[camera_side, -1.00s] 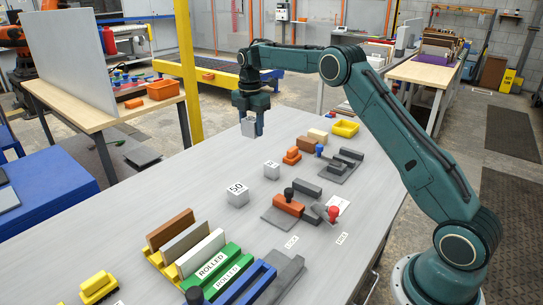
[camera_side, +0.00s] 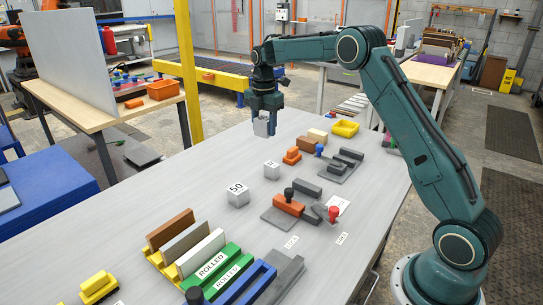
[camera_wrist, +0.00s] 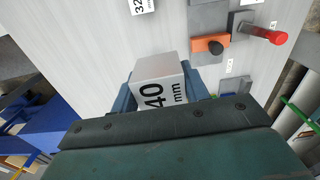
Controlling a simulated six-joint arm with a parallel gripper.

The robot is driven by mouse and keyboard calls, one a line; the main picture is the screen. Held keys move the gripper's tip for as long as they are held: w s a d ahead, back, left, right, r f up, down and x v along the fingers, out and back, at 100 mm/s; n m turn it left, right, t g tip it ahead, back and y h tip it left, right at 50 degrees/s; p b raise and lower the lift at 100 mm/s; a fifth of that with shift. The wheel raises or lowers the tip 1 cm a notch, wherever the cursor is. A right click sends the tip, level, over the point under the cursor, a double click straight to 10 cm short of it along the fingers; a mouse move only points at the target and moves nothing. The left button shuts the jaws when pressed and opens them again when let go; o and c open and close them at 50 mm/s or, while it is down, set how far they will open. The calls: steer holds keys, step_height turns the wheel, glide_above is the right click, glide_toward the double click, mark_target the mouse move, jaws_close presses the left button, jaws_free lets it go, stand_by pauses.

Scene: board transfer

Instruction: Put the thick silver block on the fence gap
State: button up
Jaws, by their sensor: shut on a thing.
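My gripper (camera_side: 265,122) is shut on a silver block (camera_side: 261,128) and holds it above the far part of the grey table. In the wrist view the held block (camera_wrist: 160,80) sits between the fingers and reads "40 mm". A larger silver block (camera_side: 237,195) marked 50 stands on the table. A grey fixture (camera_side: 272,217) holds an orange block (camera_side: 288,205) with a black knob. I cannot tell for certain which gap is the fence gap.
A red-knobbed lever (camera_side: 333,214) is beside the fixture. A second grey fixture (camera_side: 338,168) with dark bars lies behind it. A yellow rack (camera_side: 168,267) holds upright boards in front. The table's left middle is bare.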

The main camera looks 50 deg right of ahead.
glide_above(298, 200)
steer(key=shift+r, duration=0.2)
stand_by(0.3)
steer(key=shift+f, duration=0.1)
step_height(298, 200, down, 20)
steer(key=shift+r, duration=0.1)
stand_by(1.0)
steer(key=o, duration=1.2)
